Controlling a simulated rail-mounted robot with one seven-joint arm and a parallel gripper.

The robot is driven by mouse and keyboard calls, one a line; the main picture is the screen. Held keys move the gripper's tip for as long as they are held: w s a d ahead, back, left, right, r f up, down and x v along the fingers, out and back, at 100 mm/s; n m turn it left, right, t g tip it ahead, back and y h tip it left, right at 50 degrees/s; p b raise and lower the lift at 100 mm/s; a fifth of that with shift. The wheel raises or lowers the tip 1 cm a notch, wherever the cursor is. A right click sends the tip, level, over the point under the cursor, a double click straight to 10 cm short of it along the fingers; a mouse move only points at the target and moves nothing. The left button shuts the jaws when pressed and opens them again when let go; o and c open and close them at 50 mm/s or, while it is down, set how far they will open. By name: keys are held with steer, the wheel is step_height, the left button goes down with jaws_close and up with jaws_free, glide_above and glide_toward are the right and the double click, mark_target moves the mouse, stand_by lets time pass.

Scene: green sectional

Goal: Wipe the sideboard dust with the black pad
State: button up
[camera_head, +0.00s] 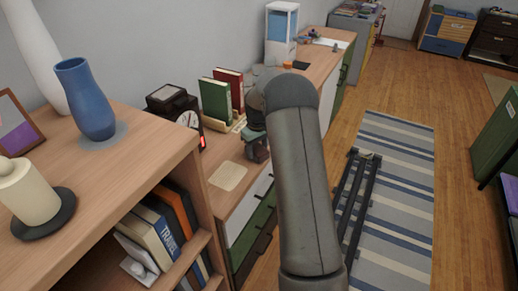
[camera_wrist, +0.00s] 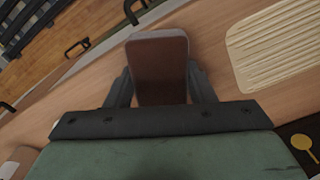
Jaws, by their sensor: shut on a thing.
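The sideboard (camera_head: 222,202) is a long wooden-topped unit with green and white fronts; its bare top also shows in the wrist view (camera_wrist: 60,112). My gripper (camera_head: 257,152) is over the sideboard top, partly behind my arm. In the wrist view my gripper (camera_wrist: 160,78) is shut on a dark, brownish-looking block, seemingly the black pad (camera_wrist: 157,62). Contact between pad and top cannot be told. A pale tan rounded patch, perhaps the dust (camera_head: 228,176), lies on the near part of the top. It shows streaked in the wrist view (camera_wrist: 278,45), apart from the pad.
Green and red books (camera_head: 220,97) and a dark clock (camera_head: 187,117) stand near the wall. A nearer shelf unit (camera_head: 105,160) holds a blue vase (camera_head: 84,98) and a candle (camera_head: 27,192). A dark rail frame (camera_head: 356,205) sits on the striped rug (camera_head: 405,190).

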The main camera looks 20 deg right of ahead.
mark_target(238, 147)
steer(key=shift+w+a, duration=0.15)
steer(key=shift+w, duration=0.4)
steer(key=shift+w+a+p, duration=0.25)
steer(key=shift+w+a, duration=0.5)
steer(key=shift+w, duration=0.25)
steer(key=shift+w+a+p, duration=0.25)
steer(key=shift+w+a, duration=0.5)
steer(key=shift+w, duration=0.25)
steer(key=shift+w+a+p, duration=0.25)
steer(key=shift+w+a, duration=0.5)
steer(key=shift+w, duration=0.25)
steer(key=shift+w+a+r+p, duration=0.15)
steer(key=shift+r+p, duration=0.35)
steer(key=shift+r, duration=0.5)
steer(key=shift+w+a+r+p, duration=0.1)
steer(key=shift+r+p, duration=0.35)
steer(key=shift+r, duration=0.5)
steer(key=shift+r+p, duration=1.05)
steer(key=shift+r, duration=1)
